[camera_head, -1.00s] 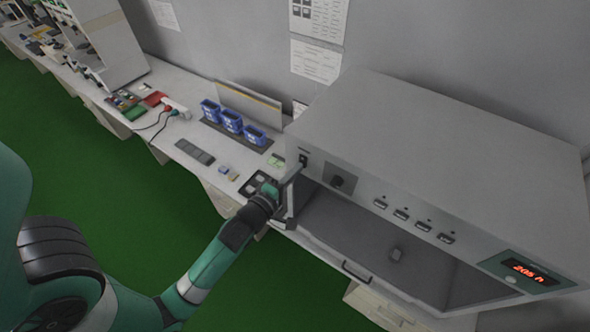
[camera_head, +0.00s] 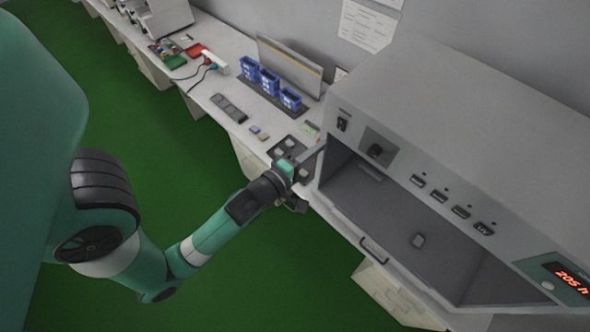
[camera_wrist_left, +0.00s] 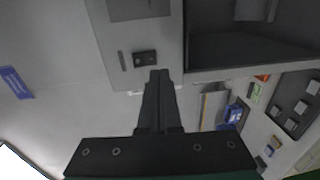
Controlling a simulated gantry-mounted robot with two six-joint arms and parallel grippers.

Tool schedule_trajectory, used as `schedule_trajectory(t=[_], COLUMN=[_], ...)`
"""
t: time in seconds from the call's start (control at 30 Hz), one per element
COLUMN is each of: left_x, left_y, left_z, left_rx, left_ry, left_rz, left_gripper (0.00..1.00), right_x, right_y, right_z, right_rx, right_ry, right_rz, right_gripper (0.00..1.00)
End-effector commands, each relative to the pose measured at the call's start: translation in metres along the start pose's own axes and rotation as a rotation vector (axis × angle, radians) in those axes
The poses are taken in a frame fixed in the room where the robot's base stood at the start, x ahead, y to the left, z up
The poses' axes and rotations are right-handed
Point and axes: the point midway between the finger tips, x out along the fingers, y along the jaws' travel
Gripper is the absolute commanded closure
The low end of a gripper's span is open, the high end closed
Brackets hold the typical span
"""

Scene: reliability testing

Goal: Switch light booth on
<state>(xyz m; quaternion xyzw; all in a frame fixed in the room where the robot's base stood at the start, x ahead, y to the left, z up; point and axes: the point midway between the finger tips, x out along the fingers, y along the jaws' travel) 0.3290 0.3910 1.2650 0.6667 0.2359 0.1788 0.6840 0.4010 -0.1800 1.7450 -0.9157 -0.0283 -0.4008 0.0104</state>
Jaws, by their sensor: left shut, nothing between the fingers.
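The light booth (camera_head: 470,130) is a large grey box on the bench at the right of the head view, with an open, dim interior. Its black rocker switch (camera_head: 342,124) is at the left end of the front panel, left of a dark knob (camera_head: 376,150). The switch also shows in the wrist view (camera_wrist_left: 145,57). My left gripper (camera_head: 318,149) is shut and empty, its tips below and left of the switch, apart from it in the head view. In the wrist view its fingertips (camera_wrist_left: 159,76) point towards the panel, close by the switch. My right gripper is out of view.
Several push buttons (camera_head: 438,195) and a red display (camera_head: 572,281) reading 205 h are further right on the panel. Blue boxes (camera_head: 269,82) and a dark tray (camera_head: 292,150) with small pieces lie on the bench left of the booth. Green floor is clear in front.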

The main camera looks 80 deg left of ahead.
Motion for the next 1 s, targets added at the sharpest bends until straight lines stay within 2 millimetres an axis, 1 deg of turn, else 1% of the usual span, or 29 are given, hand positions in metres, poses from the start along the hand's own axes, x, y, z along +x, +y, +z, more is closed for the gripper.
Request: schedule_trajectory(t=[0.03,0.2,0.23,0.3,0.4,0.53,1.0], left_x=[-0.013,-0.051,-0.057,-0.067,-0.076,-0.080,-0.080], left_y=[-0.009,-0.018,-0.018,-0.016,-0.017,-0.016,-0.016], left_z=[0.001,0.001,0.001,0.001,0.000,0.000,0.000], left_rx=[0.000,0.001,0.001,0.002,0.001,0.000,-0.001], left_ry=[-0.003,-0.004,-0.004,-0.003,-0.001,0.000,0.000], left_rz=[-0.002,-0.002,-0.001,-0.004,-0.002,0.001,0.001], left_gripper=[1.00,1.00,1.00,1.00,1.00,1.00,1.00], right_x=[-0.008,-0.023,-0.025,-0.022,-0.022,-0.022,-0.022], right_y=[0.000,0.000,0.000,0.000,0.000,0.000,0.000], right_z=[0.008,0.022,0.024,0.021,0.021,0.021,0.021], right_rx=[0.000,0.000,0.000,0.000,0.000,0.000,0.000], right_ry=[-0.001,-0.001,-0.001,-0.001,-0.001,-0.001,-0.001], right_rz=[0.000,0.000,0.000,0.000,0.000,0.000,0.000], right_gripper=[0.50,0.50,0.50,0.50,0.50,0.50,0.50])
